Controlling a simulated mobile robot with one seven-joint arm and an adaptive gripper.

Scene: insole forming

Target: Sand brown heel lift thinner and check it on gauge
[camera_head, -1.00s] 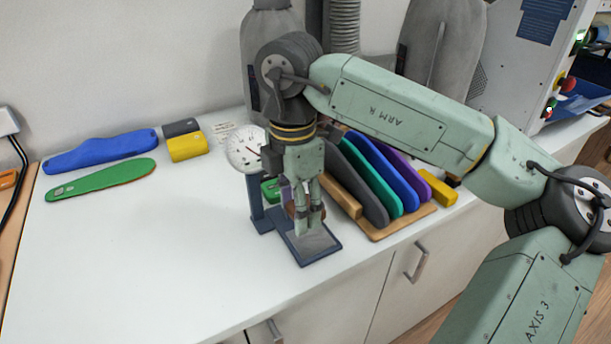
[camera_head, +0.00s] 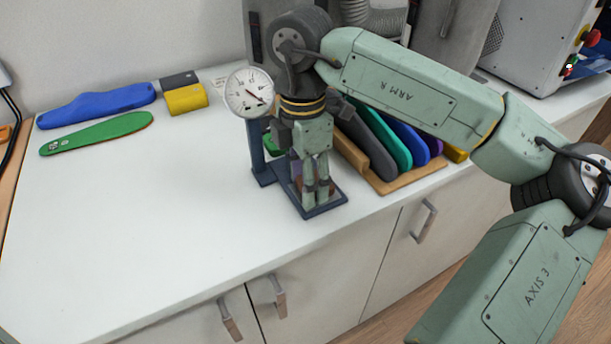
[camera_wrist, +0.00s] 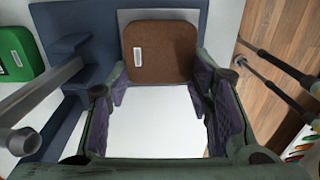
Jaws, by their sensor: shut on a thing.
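The brown heel lift (camera_wrist: 160,50) shows in the wrist view between my finger pads, flat over the grey plate of the thickness gauge. In the head view it is mostly hidden behind my fingers. My gripper (camera_head: 317,193) points down over the front of the gauge's blue base (camera_head: 336,199) and is shut on the lift. The gauge's round white dial (camera_head: 248,93) stands at the left of my wrist, its needle towards the lower right. I cannot tell whether the lift touches the plate.
A rack (camera_head: 395,184) of coloured insoles stands close to the right of the gauge. A blue insole (camera_head: 98,105), a green insole (camera_head: 97,133), and yellow (camera_head: 186,98) and grey (camera_head: 179,79) blocks lie at the left. The front left counter (camera_head: 130,220) is clear.

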